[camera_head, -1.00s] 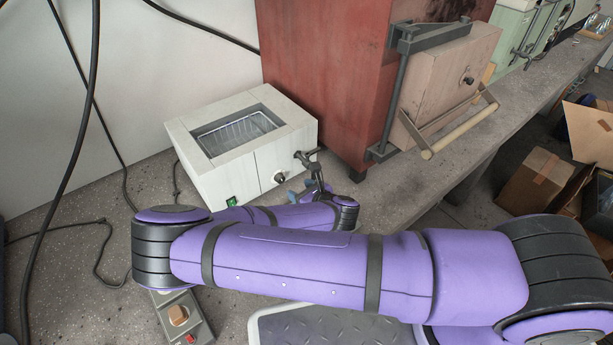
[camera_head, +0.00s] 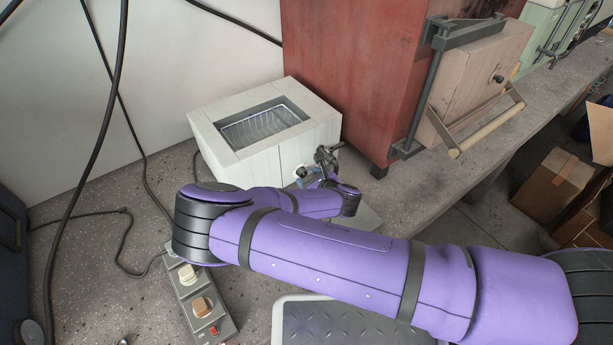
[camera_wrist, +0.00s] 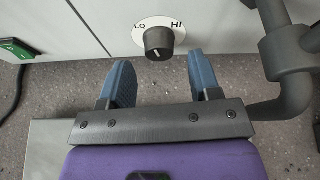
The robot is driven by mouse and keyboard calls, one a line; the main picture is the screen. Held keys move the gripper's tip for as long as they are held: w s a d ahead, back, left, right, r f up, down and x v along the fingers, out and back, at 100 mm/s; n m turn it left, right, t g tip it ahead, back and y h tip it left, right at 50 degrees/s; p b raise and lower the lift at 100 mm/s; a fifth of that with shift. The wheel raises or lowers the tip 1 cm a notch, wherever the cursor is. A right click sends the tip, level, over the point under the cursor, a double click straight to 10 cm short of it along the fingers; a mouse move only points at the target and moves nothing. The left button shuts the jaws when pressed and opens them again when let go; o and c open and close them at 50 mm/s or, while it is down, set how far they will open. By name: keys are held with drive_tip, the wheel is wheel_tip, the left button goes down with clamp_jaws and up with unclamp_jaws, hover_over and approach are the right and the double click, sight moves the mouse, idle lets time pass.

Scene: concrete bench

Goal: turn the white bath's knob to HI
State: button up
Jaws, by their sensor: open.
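The white bath (camera_head: 238,164) stands on the bench with its open top basin and wire rack showing. Its black knob (camera_wrist: 158,43) sits on a white dial marked LO at left and HI at right; a small pale mark shows on the knob, but I cannot tell surely where it points. My gripper (camera_wrist: 160,78) is open and empty, its blue fingers spread just short of the knob, one to either side of its line. In the head view my gripper (camera_head: 313,180) is at the bath's front, partly hidden by my arm.
A grey drain tap (camera_wrist: 288,65) sticks out close to the right finger. A green switch (camera_wrist: 14,50) is on the bath's left front. A red furnace (camera_head: 345,80) stands right of the bath. A power strip (camera_head: 200,305) and cables lie at left.

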drive_tip(key=shift+x, duration=1.1)
drive_tip(key=c, duration=0.9)
drive_tip(key=shift+d+m+g+y, duration=0.1)
drive_tip(key=shift+m+g+y, duration=0.4)
drive_tip(key=shift+m, duration=0.5)
drive_tip(key=shift+m+y, duration=0.4)
drive_tip(key=shift+m, duration=0.1)
drive_tip(key=o, duration=0.9)
